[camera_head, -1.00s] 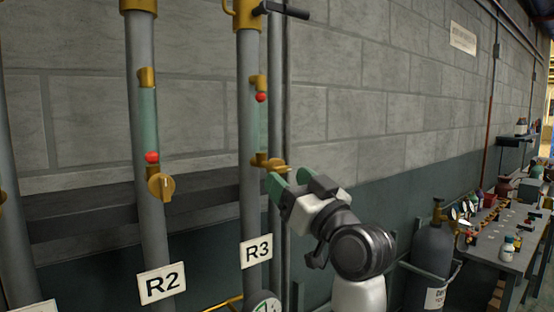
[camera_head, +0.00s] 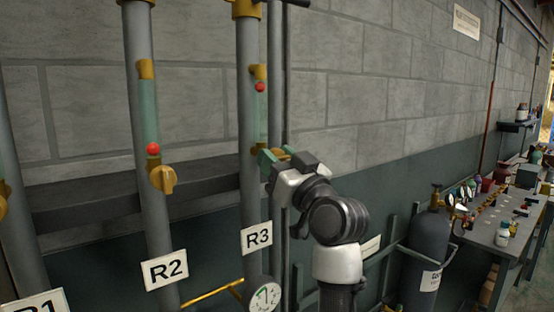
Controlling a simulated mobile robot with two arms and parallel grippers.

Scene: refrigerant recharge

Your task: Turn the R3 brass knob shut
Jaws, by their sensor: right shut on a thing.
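The R3 pipe (camera_head: 249,200) stands upright with its R3 label (camera_head: 257,237). A green sight tube (camera_head: 260,110) on it shows a red ball (camera_head: 260,87) near the top. The R3 brass knob (camera_head: 281,153) is at the tube's lower end, mostly covered by my right gripper (camera_head: 272,157). My right gripper comes from the right and is shut on this knob, with its green fingertips around it. My left gripper is not in view.
The R2 pipe (camera_head: 149,215) with its own brass knob (camera_head: 163,178) and red ball (camera_head: 153,149) stands to the left. A gauge (camera_head: 264,295) sits below the R3 label. A dark gas cylinder (camera_head: 427,250) and a cluttered bench (camera_head: 483,232) are at right.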

